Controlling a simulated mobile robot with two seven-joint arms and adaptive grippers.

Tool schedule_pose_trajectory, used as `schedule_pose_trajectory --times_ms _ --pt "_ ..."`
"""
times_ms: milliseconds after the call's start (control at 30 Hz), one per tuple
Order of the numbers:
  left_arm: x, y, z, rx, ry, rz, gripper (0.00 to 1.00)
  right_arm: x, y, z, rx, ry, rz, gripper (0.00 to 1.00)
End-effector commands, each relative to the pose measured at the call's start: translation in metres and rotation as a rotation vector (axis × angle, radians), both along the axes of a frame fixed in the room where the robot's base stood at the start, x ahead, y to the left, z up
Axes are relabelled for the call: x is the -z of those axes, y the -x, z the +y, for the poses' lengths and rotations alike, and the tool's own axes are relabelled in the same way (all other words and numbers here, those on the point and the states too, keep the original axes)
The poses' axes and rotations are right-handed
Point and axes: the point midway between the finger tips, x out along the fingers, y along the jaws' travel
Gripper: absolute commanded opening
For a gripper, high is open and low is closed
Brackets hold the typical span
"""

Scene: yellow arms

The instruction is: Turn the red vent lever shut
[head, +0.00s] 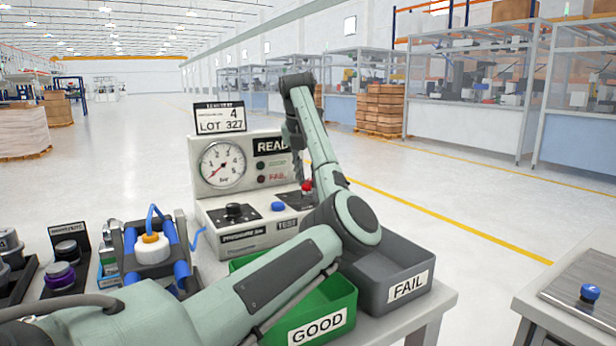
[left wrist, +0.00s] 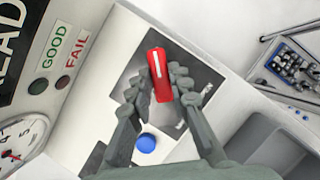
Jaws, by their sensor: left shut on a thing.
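The red vent lever (head: 307,186) sits at the right end of the test box's sloped panel, partly hidden by my arm. In the left wrist view the lever (left wrist: 160,75) is a red bar with a white stripe on a dark plate (left wrist: 205,76). My left gripper (head: 300,178) comes down onto it from above. In the left wrist view the fingers of my left gripper (left wrist: 158,88) stand on both sides of the lever, shut on it. The pressure gauge (head: 222,165) has its needle at the lower left of the dial. My right gripper is out of view.
A blue button (head: 278,206) and a black knob (head: 234,211) sit left of the lever. A green GOOD bin (head: 345,301) and a grey FAIL bin (head: 425,268) stand in front, under my arm. A clamp fixture holds a white part with an orange cap (head: 151,248) at left.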

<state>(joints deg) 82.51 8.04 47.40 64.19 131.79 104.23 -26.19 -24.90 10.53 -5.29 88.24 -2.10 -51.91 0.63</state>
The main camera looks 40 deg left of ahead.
Motion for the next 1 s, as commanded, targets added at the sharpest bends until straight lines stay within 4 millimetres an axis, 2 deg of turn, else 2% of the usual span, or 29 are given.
schedule_pose_trajectory --times_ms 233,433,1000 --pt "-0.0006 -0.0001 -0.0002 -0.035 0.001 -0.001 0.0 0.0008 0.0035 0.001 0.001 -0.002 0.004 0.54" --pt "-0.0008 -0.0001 0.0 -0.136 0.0 0.0 0.0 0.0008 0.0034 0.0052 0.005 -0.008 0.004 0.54" --pt "-0.0014 0.0047 0.0047 -0.657 0.0 -0.001 0.0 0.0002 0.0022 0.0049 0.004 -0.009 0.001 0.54"
